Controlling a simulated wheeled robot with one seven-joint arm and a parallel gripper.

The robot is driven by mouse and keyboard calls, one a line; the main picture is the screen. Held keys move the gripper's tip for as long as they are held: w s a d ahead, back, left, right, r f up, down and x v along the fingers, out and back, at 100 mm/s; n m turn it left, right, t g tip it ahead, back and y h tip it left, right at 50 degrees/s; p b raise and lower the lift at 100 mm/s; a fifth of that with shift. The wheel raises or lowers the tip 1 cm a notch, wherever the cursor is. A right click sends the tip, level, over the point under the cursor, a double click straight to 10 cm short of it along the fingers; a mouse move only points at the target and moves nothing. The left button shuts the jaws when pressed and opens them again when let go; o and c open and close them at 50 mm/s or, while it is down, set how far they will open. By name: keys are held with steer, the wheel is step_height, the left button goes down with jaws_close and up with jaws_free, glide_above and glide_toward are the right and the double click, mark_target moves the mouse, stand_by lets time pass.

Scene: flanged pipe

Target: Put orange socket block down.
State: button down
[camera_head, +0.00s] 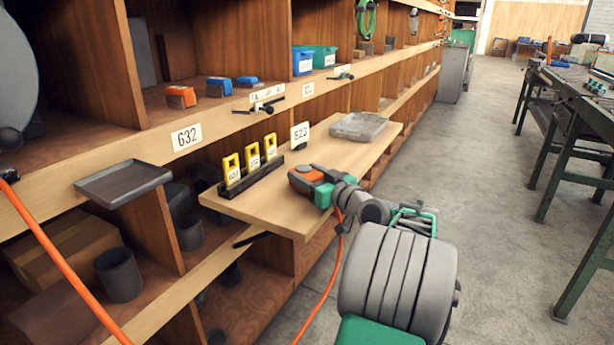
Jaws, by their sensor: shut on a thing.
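The orange socket block (303,176) is orange with dark parts and is at the end of my arm, over the pull-out wooden board. My gripper (322,186) is shut on it, coming in from the lower right. The block is low over the board (272,207); I cannot tell whether it touches the wood. My gripper and wrist hide part of the block's right side.
A black rack (236,187) with several yellow numbered tags stands left of the block. A grey tray (359,126) lies at the board's far end, with a 523 sign (300,134) nearby. An orange cable (322,290) hangs beside the board. Bare board lies between block and tray.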

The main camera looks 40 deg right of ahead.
steer(key=shift+f+b, duration=0.2)
steer(key=shift+b, duration=0.1)
steer(key=c, duration=0.5)
jaws_free()
steer(key=shift+r, duration=0.1)
steer(key=shift+r+p, duration=0.25)
steer(key=shift+p, duration=0.15)
steer(key=s, duration=0.8)
steer(key=s+p, duration=0.1)
steer(key=s, duration=0.3)
steer(key=shift+a+f, duration=0.15)
steer(key=shift+a, duration=0.15)
